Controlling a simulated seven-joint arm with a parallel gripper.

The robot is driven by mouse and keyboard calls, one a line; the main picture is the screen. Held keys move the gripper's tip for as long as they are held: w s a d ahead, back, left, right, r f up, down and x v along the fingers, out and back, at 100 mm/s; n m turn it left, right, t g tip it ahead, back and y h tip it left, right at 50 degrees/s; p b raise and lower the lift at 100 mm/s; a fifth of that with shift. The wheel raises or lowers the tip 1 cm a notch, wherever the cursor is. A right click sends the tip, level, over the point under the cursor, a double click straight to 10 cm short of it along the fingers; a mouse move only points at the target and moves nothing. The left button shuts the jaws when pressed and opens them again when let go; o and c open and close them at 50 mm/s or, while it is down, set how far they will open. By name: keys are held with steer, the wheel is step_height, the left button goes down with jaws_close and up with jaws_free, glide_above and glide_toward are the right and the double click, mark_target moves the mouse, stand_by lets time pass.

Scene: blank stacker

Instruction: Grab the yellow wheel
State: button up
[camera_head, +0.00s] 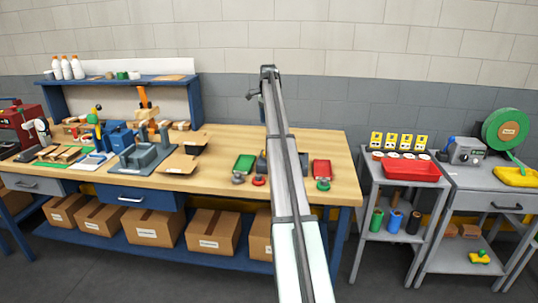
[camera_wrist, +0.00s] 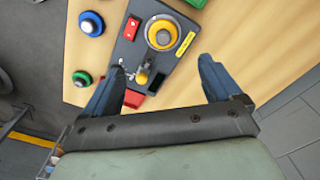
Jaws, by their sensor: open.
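The yellow wheel (camera_wrist: 161,33) is a round yellow ring with a pale grey centre. It sits on a dark grey plate (camera_wrist: 129,52) at the top middle of the wrist view. My gripper (camera_wrist: 161,66) is open, with one blue finger on each side of the plate's lower part and nothing between them held. The wheel lies beyond the fingertips, roughly in line with the gap. A small yellow knob or lever (camera_wrist: 143,75) on a grey base shows between the fingers. In the head view my arm covers this spot, and I cannot make out the wheel or fingertips there.
A blue button (camera_wrist: 91,23) and a green button (camera_wrist: 81,78) stand left of the plate. A red block (camera_wrist: 133,99) is near the left finger. Wooden table (camera_wrist: 258,38) is clear to the right. A red tray (camera_head: 321,169) and green tray (camera_head: 245,164) flank my arm.

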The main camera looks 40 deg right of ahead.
steer(key=f, duration=0.7)
steer(key=shift+s+d+f, duration=0.2)
steer(key=shift+d+f, duration=0.05)
steer(key=shift+d, duration=0.15)
steer(key=shift+w+a+f, duration=0.1)
steer(key=shift+w+f, duration=0.15)
steer(key=shift+f, duration=1.3)
steer(key=shift+w+f, duration=0.2)
steer(key=shift+f, duration=1.3)
steer(key=c, duration=1.2)
